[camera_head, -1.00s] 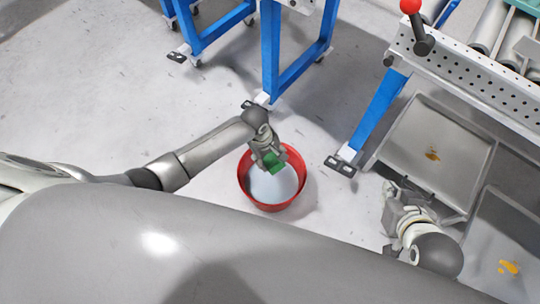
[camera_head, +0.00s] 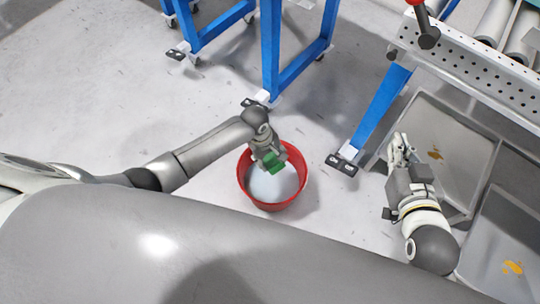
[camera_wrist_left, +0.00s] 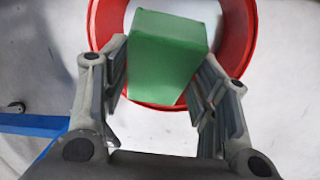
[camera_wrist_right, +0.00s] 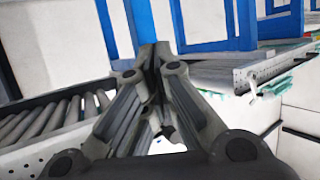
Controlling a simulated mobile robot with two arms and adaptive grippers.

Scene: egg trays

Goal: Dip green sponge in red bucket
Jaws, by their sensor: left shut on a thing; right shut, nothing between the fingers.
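The red bucket (camera_head: 272,204) stands on the floor in the middle of the head view, with pale liquid or a pale bottom inside. My left gripper (camera_head: 272,158) is over the bucket's far part, shut on the green sponge (camera_head: 275,165). In the left wrist view the sponge (camera_wrist_left: 168,58) sits between both fingers, with the red bucket (camera_wrist_left: 240,40) behind it. I cannot tell whether the sponge touches the liquid. My right gripper (camera_head: 400,146) is shut and empty, to the right of the bucket; its fingers (camera_wrist_right: 155,55) meet in the right wrist view.
Grey trays (camera_head: 478,150) with orange-yellow stains lie on the floor at the right. A roller conveyor (camera_head: 470,62) on blue legs (camera_head: 380,112) stands at the upper right. More blue frames (camera_head: 272,50) stand behind the bucket. The floor left of the bucket is clear.

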